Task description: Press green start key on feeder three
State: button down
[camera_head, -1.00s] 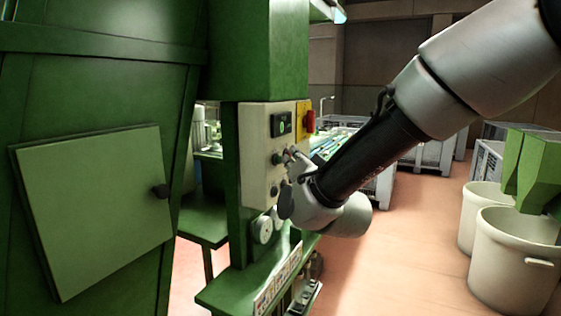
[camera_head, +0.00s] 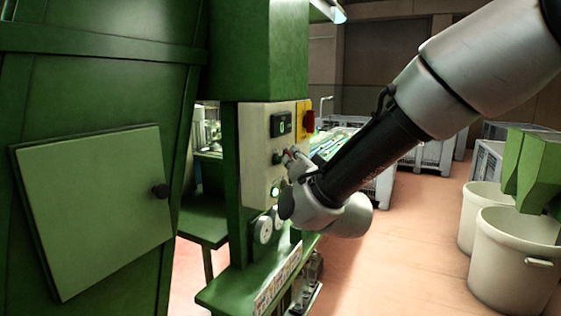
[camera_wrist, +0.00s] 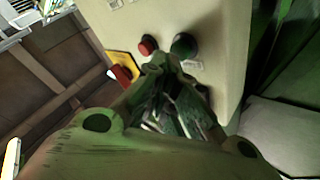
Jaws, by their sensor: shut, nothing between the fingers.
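The feeder's pale control panel (camera_head: 256,150) is on a green machine post. The green key (camera_head: 278,158) is on its face, with a red button (camera_head: 288,153) beside it. In the wrist view the green key (camera_wrist: 184,45) is right of the red button (camera_wrist: 147,45). My gripper (camera_wrist: 168,66) is shut and empty, its tips close to the green key; I cannot tell whether they touch. In the head view my gripper (camera_head: 292,164) is at the panel, partly hidden by my wrist. A lower lamp (camera_head: 275,192) glows pale, and the display (camera_head: 281,124) shows a green digit.
A red switch on a yellow plate (camera_head: 308,121) is on the panel's side. A green cabinet door (camera_head: 95,210) is at left. Cream bins (camera_head: 510,262) and grey crates (camera_head: 432,155) stand at right. The floor between is clear.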

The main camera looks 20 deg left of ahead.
jog(key=shift+d, duration=0.55)
jog(key=d, duration=0.5)
jog(key=shift+s, duration=0.25)
dwell(0.5)
